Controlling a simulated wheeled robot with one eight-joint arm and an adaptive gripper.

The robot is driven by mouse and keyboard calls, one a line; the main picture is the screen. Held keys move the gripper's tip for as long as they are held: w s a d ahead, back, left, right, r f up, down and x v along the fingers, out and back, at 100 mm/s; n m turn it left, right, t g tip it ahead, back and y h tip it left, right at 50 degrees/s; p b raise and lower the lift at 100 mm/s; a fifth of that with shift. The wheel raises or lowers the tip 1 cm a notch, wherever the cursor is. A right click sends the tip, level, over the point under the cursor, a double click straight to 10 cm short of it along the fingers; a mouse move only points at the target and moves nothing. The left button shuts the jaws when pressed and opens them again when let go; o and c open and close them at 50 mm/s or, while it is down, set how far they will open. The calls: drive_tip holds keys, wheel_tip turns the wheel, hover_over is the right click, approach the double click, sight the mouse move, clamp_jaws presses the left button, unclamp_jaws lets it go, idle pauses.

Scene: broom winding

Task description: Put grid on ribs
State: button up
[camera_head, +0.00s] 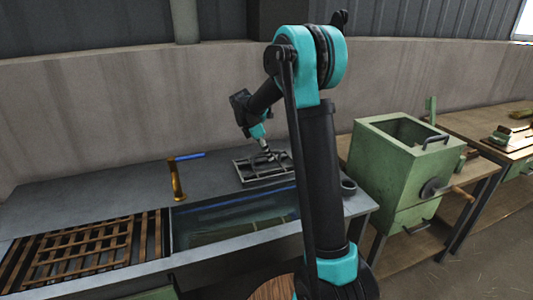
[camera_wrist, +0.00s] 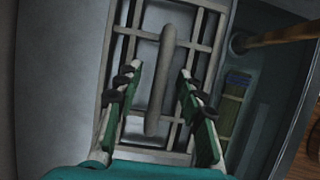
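A grey metal grid (camera_head: 268,172) with a raised bar handle lies on the grey worktop, behind the water basin. In the wrist view the grid (camera_wrist: 205,28) fills the middle, with its handle (camera_wrist: 165,85) running lengthwise. My gripper (camera_head: 264,150) is over the grid. In the wrist view my gripper (camera_wrist: 160,72) is open, one finger on each side of the handle with gaps visible. Brown wooden slats (camera_head: 80,247), crossed over one another, lie at the left end of the worktop; I cannot tell whether these are the ribs.
The basin (camera_head: 232,217) holds water between slats and grid. A brass tap (camera_head: 176,180) with a blue lever stands behind its left side. A green metal box (camera_head: 395,165) stands to the right. The worktop left of the tap (camera_head: 90,203) is clear.

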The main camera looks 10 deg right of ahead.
drive_tip(key=w+d+r+v, duration=0.1)
drive_tip(key=d+v, duration=0.1)
drive_tip(key=v, duration=1.6)
drive_tip(key=shift+s+d+r, duration=0.25)
drive_tip(key=shift+s+r, duration=0.05)
drive_tip(key=shift+s, duration=0.05)
